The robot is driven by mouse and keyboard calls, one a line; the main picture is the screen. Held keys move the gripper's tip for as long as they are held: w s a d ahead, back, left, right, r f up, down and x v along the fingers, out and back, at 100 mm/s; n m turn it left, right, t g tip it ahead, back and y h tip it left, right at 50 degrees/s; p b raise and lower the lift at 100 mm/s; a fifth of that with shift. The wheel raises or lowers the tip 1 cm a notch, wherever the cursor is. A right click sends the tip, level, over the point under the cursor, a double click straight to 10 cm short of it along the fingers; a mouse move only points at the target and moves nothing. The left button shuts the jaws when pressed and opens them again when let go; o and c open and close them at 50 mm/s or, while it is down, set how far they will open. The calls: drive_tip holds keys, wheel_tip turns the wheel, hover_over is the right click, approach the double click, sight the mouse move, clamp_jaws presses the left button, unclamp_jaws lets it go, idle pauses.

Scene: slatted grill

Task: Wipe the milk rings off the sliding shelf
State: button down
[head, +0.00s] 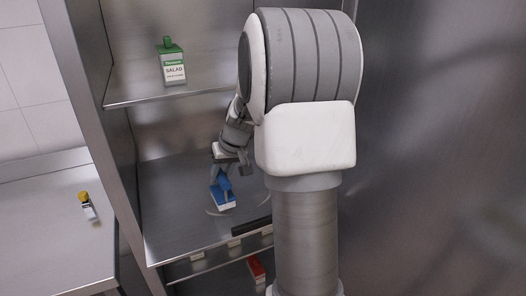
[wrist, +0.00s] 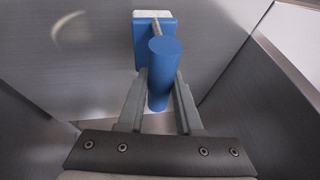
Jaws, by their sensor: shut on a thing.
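The sliding shelf (head: 172,215) is the bare metal middle level of the cabinet. My gripper (head: 221,178) is over it, shut on the handle of a blue scrubber (head: 222,192) with a white pad. In the wrist view, the fingers of my gripper (wrist: 160,92) clasp the blue handle (wrist: 165,62), and the pad end (wrist: 152,14) points away from me. A pale curved milk ring (wrist: 68,25) shows left of the scrubber there. In the head view, a faint milk ring (head: 214,213) lies just beside the pad. I cannot tell whether the pad touches the shelf. My arm hides the shelf's right part.
A green-capped salad bottle (head: 174,66) stands on the upper shelf (head: 130,90). A red carton (head: 256,268) is below the sliding shelf. A yellow-capped bottle (head: 87,206) is on the left counter (head: 50,245). Cabinet walls rise close on both sides.

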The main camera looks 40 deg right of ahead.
drive_tip(key=shift+r+p, duration=0.8)
drive_tip(key=shift+r, duration=0.75)
